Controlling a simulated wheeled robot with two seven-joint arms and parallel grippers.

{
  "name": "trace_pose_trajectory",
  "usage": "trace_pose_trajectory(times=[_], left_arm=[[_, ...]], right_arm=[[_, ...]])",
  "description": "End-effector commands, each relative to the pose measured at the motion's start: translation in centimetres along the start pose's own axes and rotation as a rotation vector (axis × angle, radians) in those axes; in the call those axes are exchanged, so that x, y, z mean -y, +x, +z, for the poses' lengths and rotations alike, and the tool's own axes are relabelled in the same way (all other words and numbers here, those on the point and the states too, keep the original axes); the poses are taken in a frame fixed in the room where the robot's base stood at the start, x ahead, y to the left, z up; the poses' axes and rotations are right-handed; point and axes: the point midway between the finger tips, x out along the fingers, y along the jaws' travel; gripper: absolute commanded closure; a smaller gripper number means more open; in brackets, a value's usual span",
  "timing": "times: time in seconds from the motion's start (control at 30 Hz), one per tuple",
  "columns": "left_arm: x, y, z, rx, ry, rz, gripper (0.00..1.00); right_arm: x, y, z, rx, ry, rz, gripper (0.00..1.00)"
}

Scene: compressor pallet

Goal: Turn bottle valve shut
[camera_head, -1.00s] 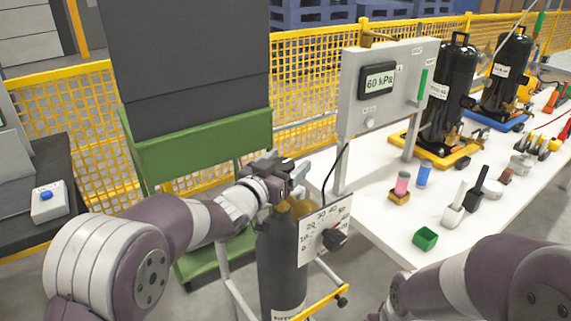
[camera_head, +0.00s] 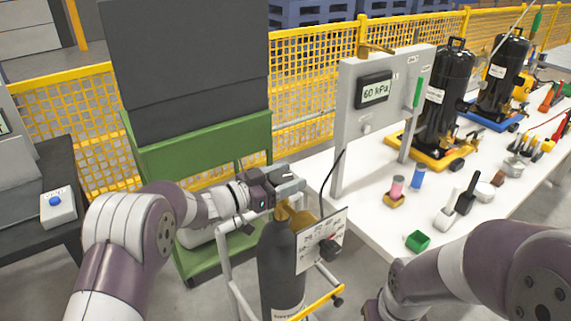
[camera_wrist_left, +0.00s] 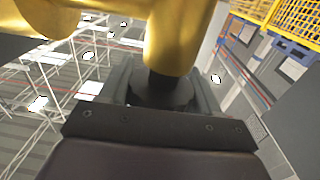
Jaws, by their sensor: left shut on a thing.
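The dark grey gas bottle (camera_head: 281,268) stands upright in a cart, with its brass valve (camera_head: 300,217) on top. My left gripper (camera_head: 288,190) is at the valve, above the bottle's shoulder. In the left wrist view the brass valve body (camera_wrist_left: 182,35) fills the top. A dark round part below it (camera_wrist_left: 165,90) sits between the fingers of my left gripper (camera_wrist_left: 160,98). The gripper is shut on this part of the valve; the exact finger contact is partly hidden. My right arm shows at lower right, with its gripper out of view.
A white scale plate (camera_head: 309,252) with a black knob (camera_head: 329,248) is beside the bottle. A grey panel (camera_head: 350,135) reads 60 kPa on the white table (camera_head: 365,212). A green stand (camera_head: 200,150) is behind my left arm. Small parts and black compressors occupy the table.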

Motion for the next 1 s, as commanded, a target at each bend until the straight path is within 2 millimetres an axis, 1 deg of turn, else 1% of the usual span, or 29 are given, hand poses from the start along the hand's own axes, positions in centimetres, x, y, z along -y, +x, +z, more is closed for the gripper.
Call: trace_pose_trajectory(times=[0.03, 0.1, 0.33, 0.5, 0.7, 0.8, 1.0], left_arm=[[0.1, 0.0, -0.5, 0.002, -0.002, 0.038, 0.68], [0.0, 0.0, -0.4, 0.001, -0.002, 0.106, 0.68], [-0.4, -0.1, -0.1, 0.001, -0.001, 0.326, 0.68], [-0.6, -0.2, 0.1, 0.001, 0.001, 0.486, 0.68], [-0.8, -0.3, 0.3, 0.002, 0.002, 0.657, 0.68], [-0.9, -0.3, 0.3, 0.001, 0.003, 0.728, 0.68], [-1.1, -0.4, 0.3, 0.002, 0.002, 0.817, 0.68]], right_arm=[[0.0, -1.1, -0.1, 0.000, 0.000, 0.000, 1.00], [0.0, -1.8, -0.2, 0.000, 0.000, 0.000, 1.00], [0.0, -3.0, -0.3, 0.000, 0.000, 0.000, 1.00], [0.0, -3.2, -0.4, 0.000, 0.000, 0.000, 1.00], [0.0, -3.0, -0.3, 0.001, 0.000, 0.000, 1.00], [0.0, -2.9, -0.3, 0.001, 0.000, 0.000, 1.00], [0.0, -2.8, -0.3, 0.000, 0.000, 0.000, 1.00]])
